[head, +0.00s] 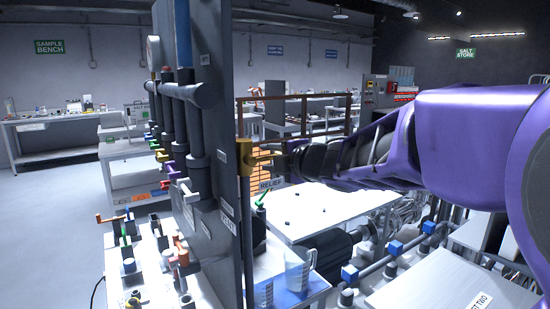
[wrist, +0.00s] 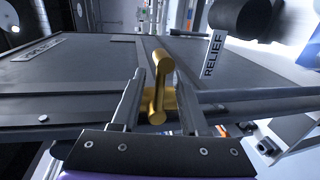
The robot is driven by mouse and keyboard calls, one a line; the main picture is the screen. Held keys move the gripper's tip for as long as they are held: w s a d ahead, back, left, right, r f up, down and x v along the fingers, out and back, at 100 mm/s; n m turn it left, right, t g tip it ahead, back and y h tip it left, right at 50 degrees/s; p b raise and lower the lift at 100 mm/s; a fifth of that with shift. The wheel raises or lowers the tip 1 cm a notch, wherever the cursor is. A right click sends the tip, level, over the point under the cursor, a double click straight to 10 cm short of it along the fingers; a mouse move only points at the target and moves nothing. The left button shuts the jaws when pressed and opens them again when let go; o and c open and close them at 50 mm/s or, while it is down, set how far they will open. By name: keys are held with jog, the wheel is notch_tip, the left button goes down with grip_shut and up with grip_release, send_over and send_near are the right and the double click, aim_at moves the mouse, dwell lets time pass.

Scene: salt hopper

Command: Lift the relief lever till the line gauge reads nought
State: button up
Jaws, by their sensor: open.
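The relief lever (head: 245,157) is gold-yellow and sits on the side of the grey upright panel in the head view. In the wrist view the lever (wrist: 160,88) stands between my two fingers, with a RELIEF label (wrist: 213,54) to its right. My gripper (head: 268,156) is at the lever, its fingers (wrist: 158,78) open on either side of it; I cannot tell whether either finger touches it. A round gauge (head: 152,52) shows nearly edge-on at the panel's upper left; its reading cannot be made out, nor whether it is the line gauge.
Pipes and several coloured valve handles (head: 160,156) line the panel's left side. Blue-capped pipework (head: 395,247) runs at lower right. Open floor lies at left.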

grip_shut()
dwell(1.5)
